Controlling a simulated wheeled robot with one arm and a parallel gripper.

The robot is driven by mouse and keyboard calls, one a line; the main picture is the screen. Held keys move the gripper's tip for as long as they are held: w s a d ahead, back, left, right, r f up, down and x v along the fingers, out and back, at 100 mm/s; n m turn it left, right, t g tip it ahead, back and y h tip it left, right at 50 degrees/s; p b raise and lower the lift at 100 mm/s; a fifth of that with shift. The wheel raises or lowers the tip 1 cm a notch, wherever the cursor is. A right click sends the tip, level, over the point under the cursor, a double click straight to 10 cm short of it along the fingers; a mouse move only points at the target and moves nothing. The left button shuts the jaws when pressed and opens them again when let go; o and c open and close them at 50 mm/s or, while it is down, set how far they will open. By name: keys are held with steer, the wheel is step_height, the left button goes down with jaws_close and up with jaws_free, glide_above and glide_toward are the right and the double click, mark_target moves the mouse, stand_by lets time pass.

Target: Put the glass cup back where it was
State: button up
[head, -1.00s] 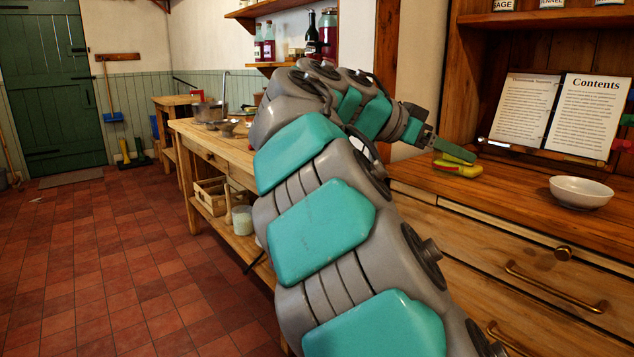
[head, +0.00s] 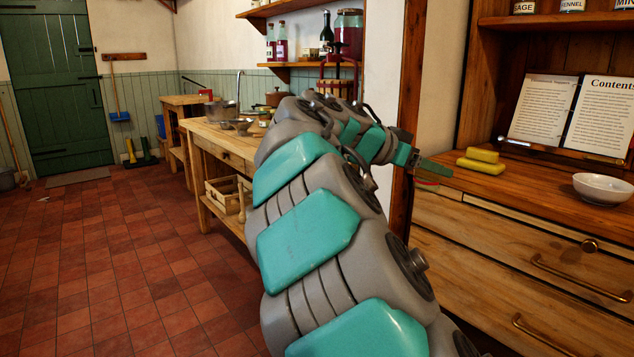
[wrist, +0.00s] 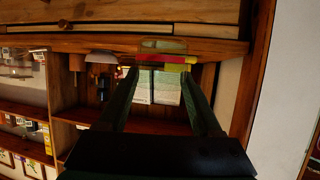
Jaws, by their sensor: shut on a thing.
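The cup is hard to make out in the head view, where only a faint reddish patch shows under the fingertips. Whether it touches the counter cannot be told.
Two yellow sponges (head: 480,157), an open book (head: 570,115) on a stand and a white bowl (head: 603,187) are on the counter. A wooden post (head: 407,120) stands close beside my gripper. A worktable (head: 215,140) with pans is further left. The tiled floor at left is clear.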

steer(key=w+a+f+n+t+y, duration=0.1)
steer(key=a+f+n+t+y, duration=0.1)
steer(key=f, duration=0.6)
steer(key=w+a+f+n+t+y, duration=0.2)
steer(key=f+n+y, duration=0.1)
steer(key=f, duration=0.5)
steer(key=w+a+f+n+t+y, duration=0.2)
steer(key=f+n+t+y, duration=0.1)
steer(key=f, duration=0.6)
steer(key=shift+a+n, duration=0.25)
steer(key=shift+n, duration=0.45)
